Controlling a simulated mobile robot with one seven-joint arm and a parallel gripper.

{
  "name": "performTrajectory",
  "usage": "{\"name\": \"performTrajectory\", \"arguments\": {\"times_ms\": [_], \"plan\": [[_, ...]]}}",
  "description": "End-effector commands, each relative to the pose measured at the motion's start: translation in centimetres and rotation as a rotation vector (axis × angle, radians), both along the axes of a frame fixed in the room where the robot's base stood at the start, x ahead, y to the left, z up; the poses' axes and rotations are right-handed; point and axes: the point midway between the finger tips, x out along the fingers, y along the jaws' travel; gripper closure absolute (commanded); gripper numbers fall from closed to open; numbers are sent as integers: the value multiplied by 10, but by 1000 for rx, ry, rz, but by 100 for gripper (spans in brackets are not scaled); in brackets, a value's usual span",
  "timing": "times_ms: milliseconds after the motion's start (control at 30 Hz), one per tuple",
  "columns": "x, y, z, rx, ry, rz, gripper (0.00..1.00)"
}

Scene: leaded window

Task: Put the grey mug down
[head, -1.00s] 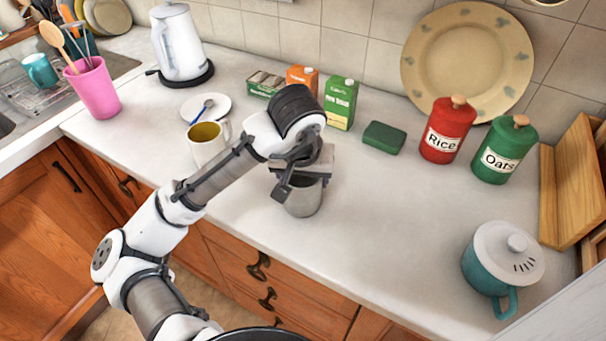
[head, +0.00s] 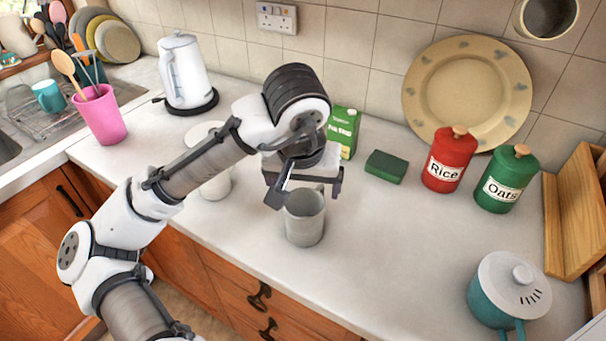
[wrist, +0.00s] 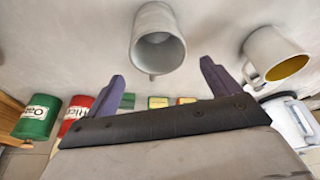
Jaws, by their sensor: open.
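The grey mug (head: 305,219) stands upright on the worktop near its front edge in the head view. In the wrist view the grey mug (wrist: 158,45) shows its open mouth, beyond the fingertips and clear of them. My gripper (head: 306,196) is just above and behind the mug in the head view, its near finger overlapping the mug's rim in the picture. In the wrist view my gripper (wrist: 160,75) has its two fingers wide apart with nothing between them.
A white mug with a yellow inside (wrist: 275,55) stands beside the grey mug, mostly behind my arm in the head view. A green sponge (head: 386,167), red rice canister (head: 450,160) and green oats canister (head: 506,180) stand behind. A teal pot (head: 505,290) is at right; worktop between is clear.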

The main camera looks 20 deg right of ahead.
Motion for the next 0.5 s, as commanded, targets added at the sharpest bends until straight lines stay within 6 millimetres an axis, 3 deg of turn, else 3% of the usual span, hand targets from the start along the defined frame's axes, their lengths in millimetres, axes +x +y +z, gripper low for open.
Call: {"name": "performTrajectory", "arguments": {"times_ms": [200,500], "plan": [[-7,4,26,1,-2,2,12],[-9,5,32,-1,1,1,12]]}}
